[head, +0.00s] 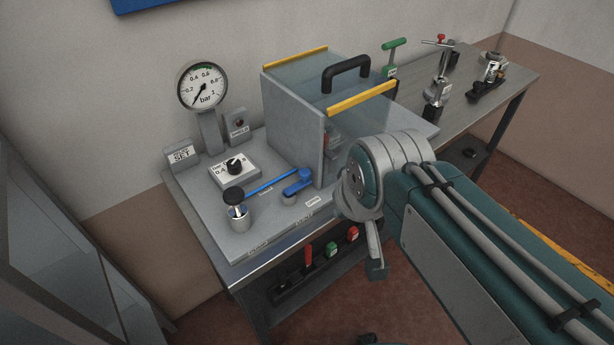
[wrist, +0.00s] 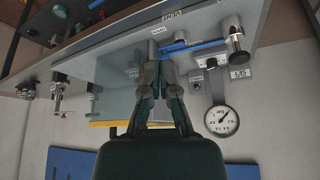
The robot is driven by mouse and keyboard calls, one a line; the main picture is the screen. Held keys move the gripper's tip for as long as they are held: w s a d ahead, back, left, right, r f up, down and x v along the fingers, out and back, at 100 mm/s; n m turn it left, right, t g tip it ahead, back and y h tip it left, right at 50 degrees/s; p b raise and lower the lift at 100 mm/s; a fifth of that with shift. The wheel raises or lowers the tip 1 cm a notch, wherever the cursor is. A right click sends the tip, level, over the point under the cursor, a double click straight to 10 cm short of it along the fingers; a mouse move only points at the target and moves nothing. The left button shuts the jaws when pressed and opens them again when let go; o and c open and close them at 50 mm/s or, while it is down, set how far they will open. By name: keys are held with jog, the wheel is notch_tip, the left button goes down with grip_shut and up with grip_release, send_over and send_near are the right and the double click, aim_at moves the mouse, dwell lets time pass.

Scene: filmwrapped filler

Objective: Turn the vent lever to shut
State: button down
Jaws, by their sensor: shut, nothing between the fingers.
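The vent lever (head: 298,182) is a short blue handle on a grey round base, on the grey panel at the front of the bench. In the wrist view the blue lever (wrist: 176,45) shows just right of the fingertips. My gripper (wrist: 154,64) is shut and empty, its fingers together. In the head view my gripper (head: 376,268) hangs right of the lever and apart from it, partly hidden behind my wrist.
A clear-walled chamber (head: 300,125) with a black handle and yellow edges stands behind the lever. A blue tube (head: 270,181) runs from the black-topped pump knob (head: 235,197) beside it. A pressure gauge (head: 203,86) and dial box (head: 234,168) stand farther left.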

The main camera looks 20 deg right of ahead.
jog(key=w+a+f+g, duration=0.1)
jog(key=w+f, duration=0.1)
jog(key=w, duration=1)
jog(key=shift+w+f+m+g, duration=0.2)
jog(key=shift+w+m+g, duration=0.1)
jog(key=shift+w+m, duration=0.1)
jog(key=shift+f, duration=0.1)
send_near(298, 182)
jog(key=s+d+f, duration=0.1)
jog(key=s+f, duration=0.3)
jog(key=w, duration=0.1)
jog(key=w+f, duration=0.1)
jog(key=w, duration=0.1)
jog(key=shift+d, duration=0.15)
jog(key=shift+w, duration=0.35)
